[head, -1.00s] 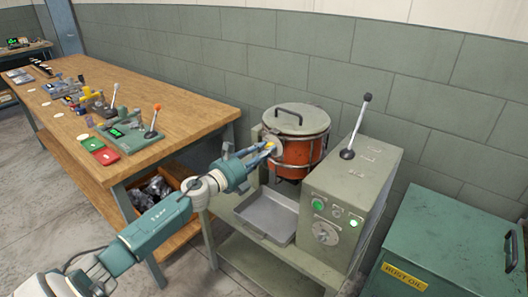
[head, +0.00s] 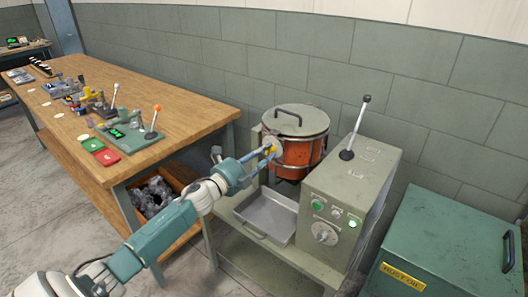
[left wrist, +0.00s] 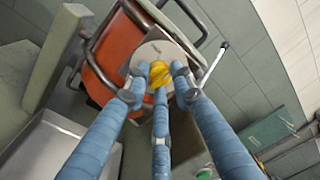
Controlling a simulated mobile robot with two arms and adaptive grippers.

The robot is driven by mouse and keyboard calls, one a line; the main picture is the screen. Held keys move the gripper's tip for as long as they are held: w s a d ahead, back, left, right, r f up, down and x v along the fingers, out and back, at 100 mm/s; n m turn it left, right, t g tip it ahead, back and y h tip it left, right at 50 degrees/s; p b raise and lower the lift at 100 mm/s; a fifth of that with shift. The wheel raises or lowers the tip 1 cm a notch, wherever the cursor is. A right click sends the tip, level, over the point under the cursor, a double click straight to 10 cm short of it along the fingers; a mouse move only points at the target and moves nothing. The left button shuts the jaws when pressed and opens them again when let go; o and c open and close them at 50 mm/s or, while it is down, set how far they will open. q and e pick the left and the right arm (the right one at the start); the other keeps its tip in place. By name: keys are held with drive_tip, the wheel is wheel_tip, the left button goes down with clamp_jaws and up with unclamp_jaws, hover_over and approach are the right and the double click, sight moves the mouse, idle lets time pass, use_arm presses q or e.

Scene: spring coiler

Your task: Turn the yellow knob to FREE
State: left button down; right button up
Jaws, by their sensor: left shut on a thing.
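The yellow knob (left wrist: 160,74) sits on a pale round plate (left wrist: 152,50) on the side of the orange drum. In the left wrist view the three blue fingers of my left gripper (left wrist: 158,90) close around the knob. In the head view my left gripper (head: 265,154) reaches the drum's left side, where the knob is mostly hidden by the fingers. The orange drum (head: 300,152) has a grey lid with a black handle. No FREE marking can be read. My right gripper is not in view.
A grey machine box (head: 345,195) with a lever and green lights stands right of the drum. A grey tray (head: 268,217) lies below it. A wooden workbench (head: 180,108) with fixtures is at left, a green bin (head: 450,240) at right.

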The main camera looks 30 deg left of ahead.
use_arm(q)
drive_tip(key=shift+n+t+y+p, duration=0.35)
drive_tip(key=shift+n+p, duration=1.25)
drive_tip(key=shift+n, duration=3.7)
drive_tip(key=shift+f, duration=0.1)
drive_tip(key=c, duration=1.5)
unclamp_jaws()
drive_tip(key=shift+s, duration=0.2)
drive_tip(key=s, duration=0.7)
drive_tip(key=s+a, duration=0.1)
drive_tip(key=s, duration=0.3)
drive_tip(key=shift+s+f, duration=0.25)
drive_tip(key=shift+f, duration=0.15)
